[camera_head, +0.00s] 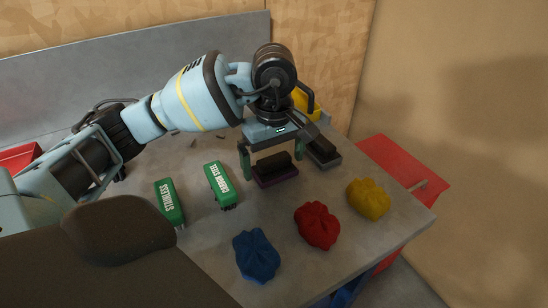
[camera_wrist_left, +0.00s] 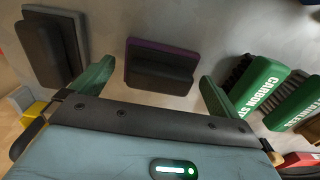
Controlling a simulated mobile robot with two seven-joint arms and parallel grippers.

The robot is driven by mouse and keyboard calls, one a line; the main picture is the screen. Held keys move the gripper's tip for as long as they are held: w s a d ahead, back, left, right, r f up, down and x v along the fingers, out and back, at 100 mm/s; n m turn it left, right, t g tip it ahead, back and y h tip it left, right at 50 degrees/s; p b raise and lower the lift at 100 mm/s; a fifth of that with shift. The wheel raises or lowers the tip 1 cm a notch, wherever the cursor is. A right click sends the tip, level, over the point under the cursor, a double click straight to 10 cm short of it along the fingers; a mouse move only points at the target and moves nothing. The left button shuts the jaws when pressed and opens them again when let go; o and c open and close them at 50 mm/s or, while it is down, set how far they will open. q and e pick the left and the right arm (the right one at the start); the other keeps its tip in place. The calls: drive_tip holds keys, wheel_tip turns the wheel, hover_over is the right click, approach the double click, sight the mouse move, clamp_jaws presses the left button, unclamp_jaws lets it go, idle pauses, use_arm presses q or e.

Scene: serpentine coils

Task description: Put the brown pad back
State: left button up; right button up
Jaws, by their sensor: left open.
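A pad with a dark grip block and a purple-maroon base (camera_head: 277,182) lies on the grey table; it also shows in the left wrist view (camera_wrist_left: 160,66). A second pad, grey with a dark block (camera_head: 326,163), lies to its right and shows at the upper left of the left wrist view (camera_wrist_left: 55,45). Neither looks plainly brown; I cannot tell for sure which one is meant. My left gripper (camera_head: 271,156) is open and empty, its green fingers above and to either side of the purple-based pad, apart from it. My right gripper is not in view.
Two green brushes, marked CARBON STEEL (camera_head: 219,183) and STAINLESS (camera_head: 169,202), lie to the left. Blue (camera_head: 256,254), red (camera_head: 317,226) and yellow (camera_head: 368,199) cloths lie along the front. A yellow object (camera_head: 304,100) stands behind the gripper. A red surface (camera_head: 405,165) is beyond the table's right edge.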

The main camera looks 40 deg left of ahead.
sight(274, 158)
use_arm(q)
wheel_tip(274, 158, up, 12)
drive_tip(key=p, duration=0.2)
drive_tip(key=shift+r, duration=0.1)
idle(0.6)
